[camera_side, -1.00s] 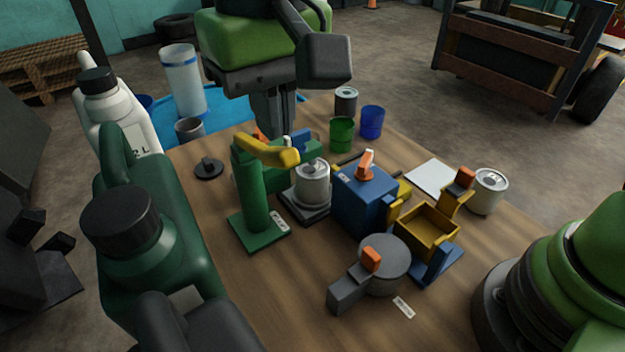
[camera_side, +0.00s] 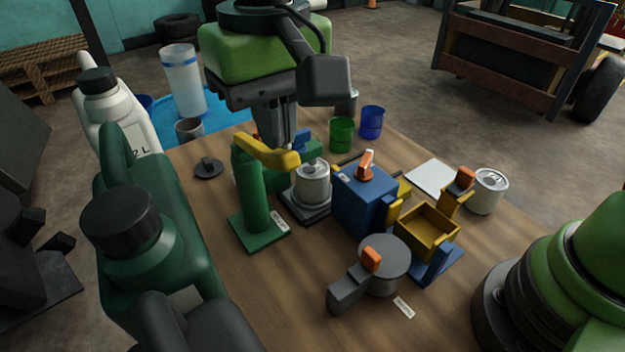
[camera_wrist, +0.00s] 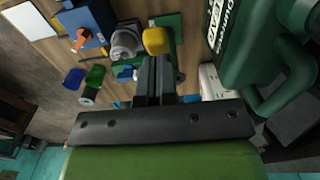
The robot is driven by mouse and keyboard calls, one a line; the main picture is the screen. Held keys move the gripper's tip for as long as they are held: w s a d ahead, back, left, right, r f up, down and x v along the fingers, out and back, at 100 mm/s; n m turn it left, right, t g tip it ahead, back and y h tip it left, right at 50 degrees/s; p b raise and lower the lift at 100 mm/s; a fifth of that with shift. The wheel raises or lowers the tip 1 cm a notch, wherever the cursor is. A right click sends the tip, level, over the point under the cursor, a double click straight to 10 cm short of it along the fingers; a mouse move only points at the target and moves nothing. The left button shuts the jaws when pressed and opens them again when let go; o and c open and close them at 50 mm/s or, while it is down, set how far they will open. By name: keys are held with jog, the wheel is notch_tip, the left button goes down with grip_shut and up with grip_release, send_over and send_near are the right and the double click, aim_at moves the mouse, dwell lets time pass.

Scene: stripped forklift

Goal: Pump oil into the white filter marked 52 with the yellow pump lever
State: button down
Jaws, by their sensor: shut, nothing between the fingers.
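The yellow pump lever (camera_side: 265,152) sits on top of the green pump post (camera_side: 256,195), its free end toward the right. A pale metallic-white filter (camera_side: 313,185) stands upright on a dark base beside the pump. I cannot read a 52 on it. A similar canister (camera_side: 489,190) stands at the far right of the table. My gripper (camera_side: 283,145) points down just behind the lever, fingers together and empty. In the wrist view the fingertips (camera_wrist: 154,60) are close to the yellow lever end (camera_wrist: 156,40). I cannot tell whether they touch it.
A blue box (camera_side: 362,205) with an orange handle and a yellow tray (camera_side: 428,232) stand right of the filter. A grey round part (camera_side: 384,265) lies in front. Green (camera_side: 342,134) and blue (camera_side: 372,122) cups stand behind. A large green jug (camera_side: 150,240) stands at left.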

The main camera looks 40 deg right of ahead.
jog(key=shift+f, duration=3.45)
jog(key=shift+r, duration=4.3)
jog(key=shift+f, duration=0.1)
jog(key=shift+r, duration=0.2)
notch_tip(320, 180, up, 4)
jog(key=shift+r, duration=0.45)
